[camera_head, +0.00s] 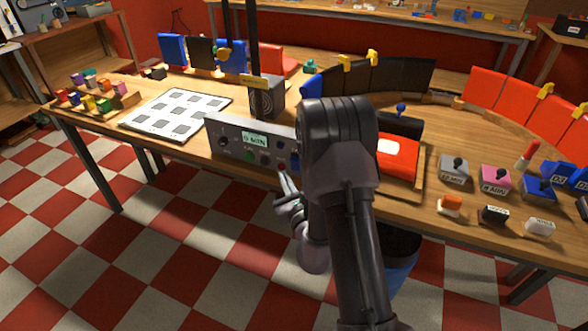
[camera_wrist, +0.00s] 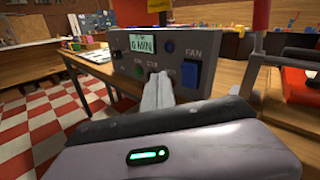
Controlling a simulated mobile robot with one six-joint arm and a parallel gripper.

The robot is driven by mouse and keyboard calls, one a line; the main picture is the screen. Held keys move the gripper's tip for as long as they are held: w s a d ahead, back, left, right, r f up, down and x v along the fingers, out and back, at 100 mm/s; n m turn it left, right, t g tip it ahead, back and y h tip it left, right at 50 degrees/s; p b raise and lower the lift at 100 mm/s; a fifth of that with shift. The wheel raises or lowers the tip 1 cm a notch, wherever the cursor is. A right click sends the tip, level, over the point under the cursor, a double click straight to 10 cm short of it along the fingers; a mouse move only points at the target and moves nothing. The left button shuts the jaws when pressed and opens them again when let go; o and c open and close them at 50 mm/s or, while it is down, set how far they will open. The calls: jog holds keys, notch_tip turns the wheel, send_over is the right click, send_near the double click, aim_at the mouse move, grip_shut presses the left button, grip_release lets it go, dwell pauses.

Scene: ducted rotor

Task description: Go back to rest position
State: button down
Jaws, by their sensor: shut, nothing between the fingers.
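My gripper (camera_head: 284,184) is shut and empty, held just in front of a grey control panel (camera_head: 230,151) at the front edge of the table. In the wrist view the closed fingers (camera_wrist: 158,92) point at the lower middle of the panel (camera_wrist: 212,61). I cannot tell whether the fingertips touch it. The panel has a small display (camera_wrist: 143,39) ending in "MIN", a blue switch (camera_wrist: 190,75) under the word "FAN", and several knobs and buttons. My arm covers the panel's right end in the head view.
A wooden table (camera_head: 190,155) carries a white board with grey squares (camera_head: 178,112) at left. At right are a red box (camera_head: 392,158), a grey switch box (camera_head: 454,168) and a pink one (camera_head: 495,178). A blue bin (camera_head: 397,275) stands below. The checkered floor in front is clear.

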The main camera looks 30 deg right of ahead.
dwell(0.4)
jog(key=a+r+n+y, duration=0.8)
jog(key=a+r+y, duration=0.4)
jog(key=a, duration=0.5)
jog(key=s+a+r+n+g+y, duration=0.55)
jog(key=s+a+n+g, duration=0.35)
jog(key=a, duration=0.3)
jog(key=s+a+f+n+g+h, duration=0.2)
jog(key=s+n+g+h, duration=0.3)
jog(key=s+n, duration=0.85)
jog(key=s+d+t+h, duration=0.1)
jog(key=s+d+h, duration=0.2)
jog(key=d, duration=0.3)
jog(key=s+d+n+t+h, duration=0.1)
jog(key=s+d+h, duration=0.2)
jog(key=d+h, duration=0.1)
jog(key=shift+s+d+r, duration=0.35)
jog(key=shift+d+r, duration=0.05)
jog(key=shift+d, duration=0.5)
